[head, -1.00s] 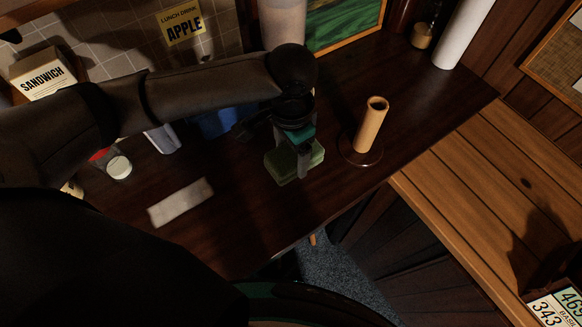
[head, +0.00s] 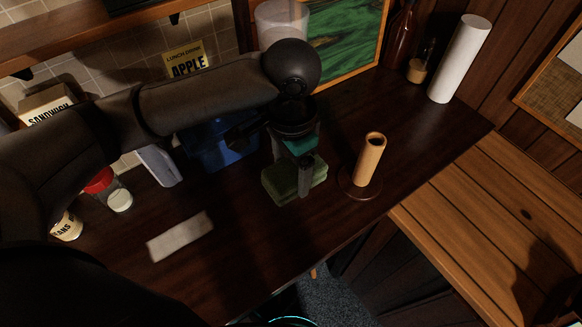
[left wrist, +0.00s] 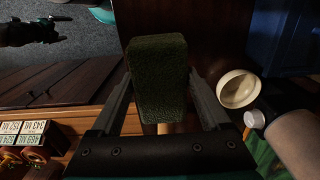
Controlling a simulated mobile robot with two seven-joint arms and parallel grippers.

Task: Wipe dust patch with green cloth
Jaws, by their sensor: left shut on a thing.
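The green cloth (head: 285,182) is a thick, dark green block. My left gripper (head: 305,180) is shut on it, with one finger showing in front of its near side. In the left wrist view the cloth (left wrist: 158,75) sits between the two fingers. Whether it touches the table is hard to tell. The dust patch (head: 180,236) is a pale grey rectangle on the dark table, left of and nearer than the cloth, and uncovered. A dark shape at the top left of the left wrist view looks like my right gripper (left wrist: 30,32); its jaws are unclear.
A paper-roll stand (head: 368,160) is close right of the cloth. A blue bin (head: 222,145) is behind it. A red-lidded jar (head: 110,190) and a can (head: 66,226) stand left of the patch. The dark table (head: 240,225) is clear between cloth and patch.

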